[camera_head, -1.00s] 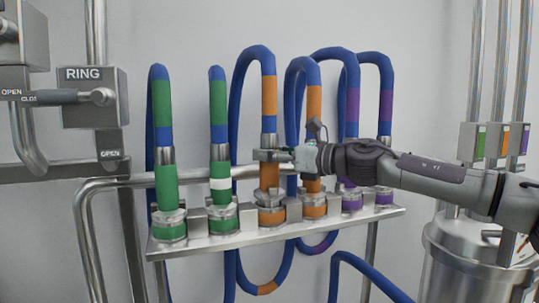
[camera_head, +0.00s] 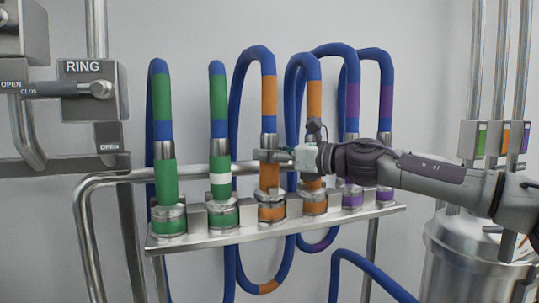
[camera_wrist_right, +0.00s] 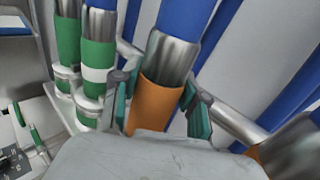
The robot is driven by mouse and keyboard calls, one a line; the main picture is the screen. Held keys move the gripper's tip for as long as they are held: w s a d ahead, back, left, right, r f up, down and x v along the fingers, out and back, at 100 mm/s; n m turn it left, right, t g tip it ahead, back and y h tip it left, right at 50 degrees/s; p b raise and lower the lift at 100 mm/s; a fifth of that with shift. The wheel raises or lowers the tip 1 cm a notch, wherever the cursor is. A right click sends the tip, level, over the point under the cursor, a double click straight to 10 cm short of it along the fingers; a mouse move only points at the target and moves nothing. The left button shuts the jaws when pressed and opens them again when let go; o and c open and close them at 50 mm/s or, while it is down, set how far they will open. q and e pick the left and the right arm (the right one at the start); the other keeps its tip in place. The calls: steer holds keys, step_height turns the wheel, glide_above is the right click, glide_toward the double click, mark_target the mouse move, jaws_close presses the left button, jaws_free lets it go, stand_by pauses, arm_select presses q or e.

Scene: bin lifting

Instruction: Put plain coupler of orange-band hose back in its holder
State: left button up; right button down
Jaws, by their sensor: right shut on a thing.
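The plain orange coupler (camera_head: 269,176) of an orange-band hose (camera_head: 269,95) stands upright at its holder (camera_head: 271,210) on the rack, third from the left. Its lower end meets the holder; I cannot tell if it is fully seated. My right gripper (camera_head: 266,156) reaches in from the right and is shut on this coupler near its metal collar. In the right wrist view the fingers (camera_wrist_right: 160,101) lie on either side of the orange coupler (camera_wrist_right: 155,103). A second orange coupler (camera_head: 313,186) stands just right of it, its upper part hidden by the gripper. My left gripper is not in view.
The metal rack (camera_head: 205,240) also carries two green couplers (camera_head: 166,183) at left and purple ones (camera_head: 352,189) at right, behind my arm. A horizontal pipe (camera_head: 110,183) runs behind. A RING valve box (camera_head: 92,92) is at left, a steel vessel (camera_head: 455,245) at right.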

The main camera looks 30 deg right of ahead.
steer(key=shift+f+b, duration=0.35)
steer(key=shift+b, duration=0.15)
stand_by(0.8)
steer(key=c, duration=0.5)
jaws_free()
steer(key=shift+f, duration=0.1)
steer(key=shift+s+d, duration=0.15)
steer(key=shift+s, duration=0.3)
steer(key=v, duration=1.1)
